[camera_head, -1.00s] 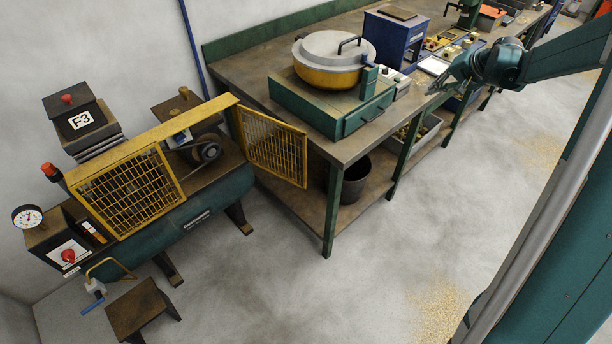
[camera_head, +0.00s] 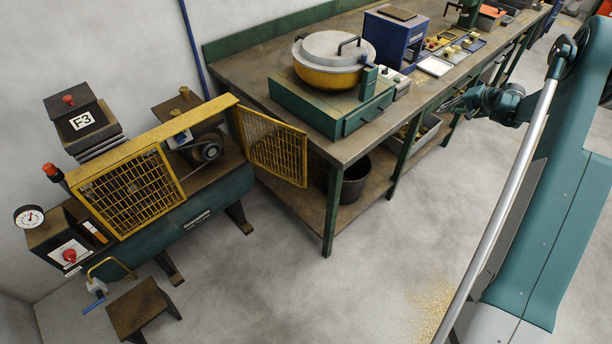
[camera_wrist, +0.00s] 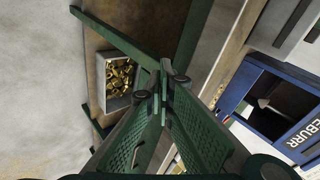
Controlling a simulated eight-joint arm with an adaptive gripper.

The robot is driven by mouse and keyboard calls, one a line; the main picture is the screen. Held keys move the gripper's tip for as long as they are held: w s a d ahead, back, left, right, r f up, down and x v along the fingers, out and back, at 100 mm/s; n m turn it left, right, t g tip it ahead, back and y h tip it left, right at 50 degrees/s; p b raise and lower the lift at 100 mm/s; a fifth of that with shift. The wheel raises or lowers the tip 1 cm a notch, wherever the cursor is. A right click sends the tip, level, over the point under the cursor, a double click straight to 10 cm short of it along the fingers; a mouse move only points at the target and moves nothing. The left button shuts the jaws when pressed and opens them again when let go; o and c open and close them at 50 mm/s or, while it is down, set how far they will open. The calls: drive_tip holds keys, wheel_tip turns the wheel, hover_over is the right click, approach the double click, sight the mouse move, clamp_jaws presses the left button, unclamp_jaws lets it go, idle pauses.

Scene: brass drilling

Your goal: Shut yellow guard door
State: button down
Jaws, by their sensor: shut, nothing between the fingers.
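The yellow mesh guard door (camera_head: 271,147) stands swung open at the right end of the green compressor (camera_head: 195,219), reaching toward the workbench leg. A fixed yellow mesh guard (camera_head: 128,188) covers the compressor's front left, and the belt pulley (camera_head: 207,152) shows uncovered beside it. My gripper (camera_head: 447,106) is at the front edge of the workbench, well to the right of the door and apart from it. In the wrist view my gripper (camera_wrist: 164,85) is shut and empty, its fingers together. The door does not show in the wrist view.
The workbench (camera_head: 252,78) carries a yellow drum machine (camera_head: 328,62) and a blue box (camera_head: 394,40). Its lower shelf holds a black bucket (camera_head: 350,181) and a bin of brass parts (camera_wrist: 119,80). A small stool (camera_head: 138,307) stands at front left. The middle floor is clear.

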wheel_tip(320, 180, down, 6)
drive_tip(key=w+y, duration=0.1)
drive_tip(key=w, duration=0.1)
drive_tip(key=a+f+n+g+y+b, duration=0.1)
drive_tip(key=a+f+y, duration=0.1)
drive_tip(key=a+f, duration=0.45)
drive_tip(key=a+f+n+y+b, duration=0.1)
drive_tip(key=a+f+y, duration=0.25)
drive_tip(key=a, duration=0.65)
drive_tip(key=s+a+f+n+g+y, duration=0.1)
drive_tip(key=s+a+n+g+y, duration=0.1)
drive_tip(key=s+a, duration=0.4)
drive_tip(key=s+a+f+n+g+y, duration=0.1)
drive_tip(key=s+a+n+g, duration=0.2)
drive_tip(key=a, duration=1.1)
drive_tip(key=s+a+f+n+g+y, duration=0.1)
drive_tip(key=s+a+n+g+y, duration=0.1)
drive_tip(key=s+a+g, duration=0.4)
drive_tip(key=s+a+n+b, duration=0.1)
drive_tip(key=s+a, duration=0.3)
drive_tip(key=shift+a+f+y, duration=0.2)
drive_tip(key=shift+a+y, duration=0.15)
drive_tip(key=shift+a, duration=0.1)
